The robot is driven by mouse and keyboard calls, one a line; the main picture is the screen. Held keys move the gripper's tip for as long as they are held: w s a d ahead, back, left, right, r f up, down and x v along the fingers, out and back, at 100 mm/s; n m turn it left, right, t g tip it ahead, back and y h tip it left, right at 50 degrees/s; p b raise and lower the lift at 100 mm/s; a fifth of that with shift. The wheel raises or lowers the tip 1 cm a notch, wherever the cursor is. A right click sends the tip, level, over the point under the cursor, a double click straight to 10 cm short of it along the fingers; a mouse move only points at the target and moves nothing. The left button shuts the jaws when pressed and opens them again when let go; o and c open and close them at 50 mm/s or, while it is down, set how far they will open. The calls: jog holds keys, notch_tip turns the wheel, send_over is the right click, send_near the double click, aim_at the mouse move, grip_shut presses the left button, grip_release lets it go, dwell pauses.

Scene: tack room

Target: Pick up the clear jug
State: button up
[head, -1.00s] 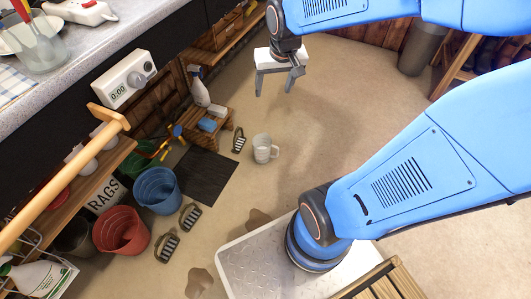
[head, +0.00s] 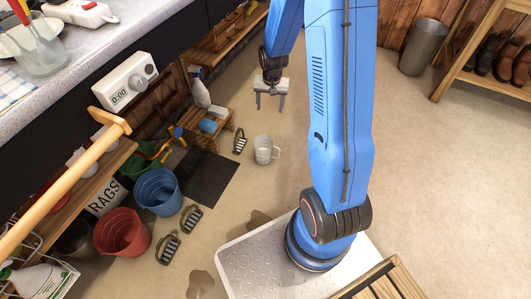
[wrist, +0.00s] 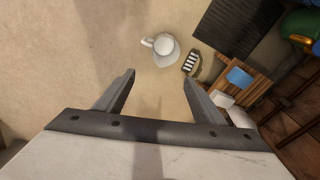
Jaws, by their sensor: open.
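The clear jug (head: 264,150) stands upright on the floor in the middle of the head view, its handle to the right. It looks whitish and see-through. In the wrist view the jug (wrist: 164,45) is beyond the fingertips, with its handle to the left. My gripper (head: 270,105) is open and empty, above the floor behind the jug in the head view. In the wrist view its two fingers (wrist: 160,88) are spread wide, with bare floor between them. The jug is apart from the fingers.
A brush (head: 239,141) lies just left of the jug, beside a dark mat (head: 208,178). A small wooden stool (head: 216,137) holds a blue sponge (head: 208,125). A blue bucket (head: 158,192) and a red bucket (head: 122,233) stand at left. Floor right of the jug is clear.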

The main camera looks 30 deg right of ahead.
aim_at(275, 147)
jog(key=d+f+m, duration=0.1)
jog(key=f, duration=1)
jog(key=d+f, duration=0.1)
jog(key=f, duration=1)
jog(key=d+f+m+g, duration=0.1)
jog(key=d+f, duration=0.1)
jog(key=f, duration=0.9)
jog(key=shift+w+m, duration=0.15)
jog(key=shift+m, duration=0.15)
jog(key=shift+s+f, duration=0.15)
jog(key=shift+f, duration=1.2)
jog(key=shift+s+f, duration=0.1)
jog(key=shift+f, duration=1.25)
jog(key=c, duration=1.4)
